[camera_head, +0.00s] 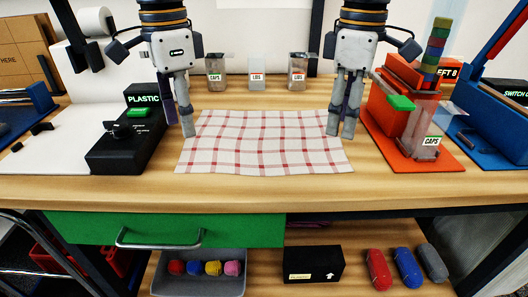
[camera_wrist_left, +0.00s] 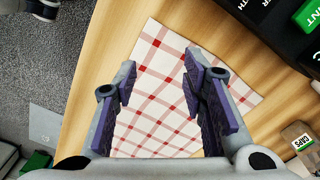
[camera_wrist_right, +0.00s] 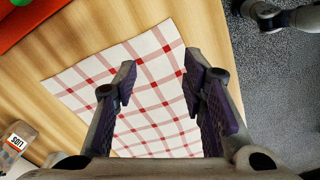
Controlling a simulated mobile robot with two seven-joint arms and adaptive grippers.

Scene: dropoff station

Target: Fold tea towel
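A white tea towel with a red check (camera_head: 265,143) lies flat and spread out on the wooden table, its edges slightly wavy. My left gripper (camera_head: 188,134) is at the towel's left edge, pointing down. In the left wrist view its fingers (camera_wrist_left: 168,82) stand apart with the towel (camera_wrist_left: 160,62) below and between them. My right gripper (camera_head: 340,134) is at the towel's right edge, also pointing down. In the right wrist view its fingers (camera_wrist_right: 163,80) stand apart above the towel (camera_wrist_right: 150,62). Nothing is held in either gripper.
A black box labelled PLASTIC (camera_head: 122,145) stands close left of the towel. An orange stand (camera_head: 395,115) with a clear CAPS container (camera_head: 423,130) is close on the right. Small clear containers (camera_head: 257,74) stand behind. Below the front edge are a green drawer (camera_head: 180,229) and a grey bin (camera_head: 200,284).

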